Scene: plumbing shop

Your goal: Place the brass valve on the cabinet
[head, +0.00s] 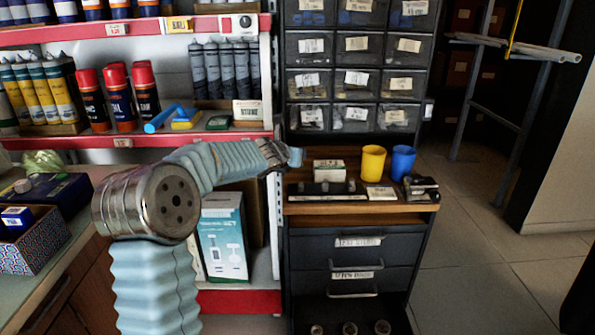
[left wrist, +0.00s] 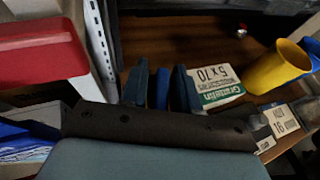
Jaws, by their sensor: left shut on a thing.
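My left gripper (head: 287,157) reaches in from the left at the level of the cabinet's back edge, left of the goods on top. In the left wrist view, its blue-grey fingers (left wrist: 160,75) are shut on a narrow blue piece (left wrist: 161,90) between them. No brass shows on it, so I cannot tell from its look whether it is the brass valve. The dark cabinet (head: 350,255) has a wooden top (head: 330,208), which lies below and beyond the fingers. My right gripper is not in view.
On the wooden top stand a white-green box (head: 329,170), a yellow cup (head: 373,162), a blue cup (head: 403,163), a black tray (head: 322,190) and a dark device (head: 422,188). Shelves with a red edge (head: 160,137) stand left. Small drawers (head: 357,80) rise behind.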

